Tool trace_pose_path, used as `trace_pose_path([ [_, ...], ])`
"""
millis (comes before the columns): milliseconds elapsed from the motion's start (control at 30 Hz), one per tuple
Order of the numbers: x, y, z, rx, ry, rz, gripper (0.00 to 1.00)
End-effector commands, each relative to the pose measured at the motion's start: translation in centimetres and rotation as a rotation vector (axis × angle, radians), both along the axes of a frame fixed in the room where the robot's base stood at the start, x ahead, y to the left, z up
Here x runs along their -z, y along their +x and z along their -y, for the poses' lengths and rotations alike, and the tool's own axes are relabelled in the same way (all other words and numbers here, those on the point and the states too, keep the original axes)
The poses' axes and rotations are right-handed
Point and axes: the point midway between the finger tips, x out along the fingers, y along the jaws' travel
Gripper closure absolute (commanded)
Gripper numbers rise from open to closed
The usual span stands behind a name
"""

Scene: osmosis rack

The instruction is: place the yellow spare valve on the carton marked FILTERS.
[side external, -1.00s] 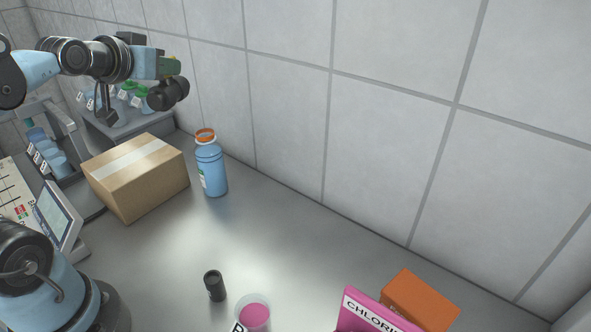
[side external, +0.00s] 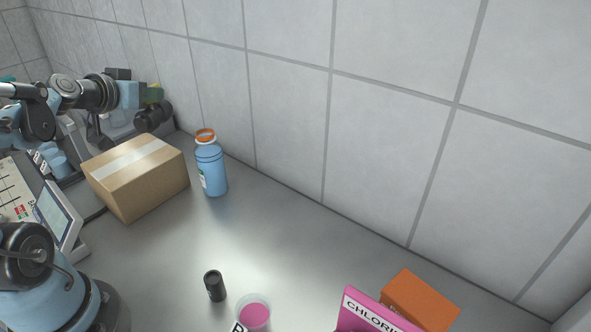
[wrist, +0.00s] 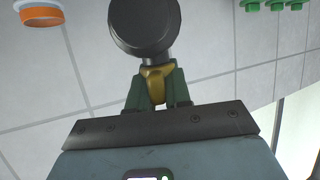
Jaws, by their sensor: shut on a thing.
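The yellow valve (wrist: 154,84) is held between the green fingers of my gripper (wrist: 155,92) in the wrist view. A large round black part extends from it. In the side external view, my gripper (side external: 155,93) is at the upper left, with only a little yellow showing and the black part (side external: 153,115) hanging just above the carton's far edge in the picture. A brown taped carton (side external: 150,191) stands on the bench below. No FILTERS marking is readable on its visible faces, so I cannot confirm its label.
A blue bottle with an orange cap (side external: 211,170) stands close to the right of the carton. A screen device (side external: 58,218) is at left. A black cylinder (side external: 214,286), a pink-filled cup (side external: 254,314) and an orange box (side external: 420,298) are in front. The middle bench is clear.

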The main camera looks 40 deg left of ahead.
Motion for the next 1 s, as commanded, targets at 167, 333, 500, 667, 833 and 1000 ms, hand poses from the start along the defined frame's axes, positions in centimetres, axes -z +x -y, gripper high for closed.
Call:
trace_pose_path([
  [167, 1.3, -0.3, -2.3, -0.003, 0.001, 0.0, 1.0],
  [333, 2.1, -0.4, -3.6, -0.001, 0.001, 0.001, 1.0],
  [500, 2.5, -0.5, -4.0, 0.002, 0.001, 0.001, 1.0],
  [667, 3.5, -0.5, -4.0, 0.003, 0.001, 0.001, 1.0],
  [833, 5.2, -0.4, -4.0, 0.003, 0.001, 0.001, 1.0],
  [1000, 6.2, -0.5, -4.0, 0.003, 0.001, 0.001, 1.0],
])
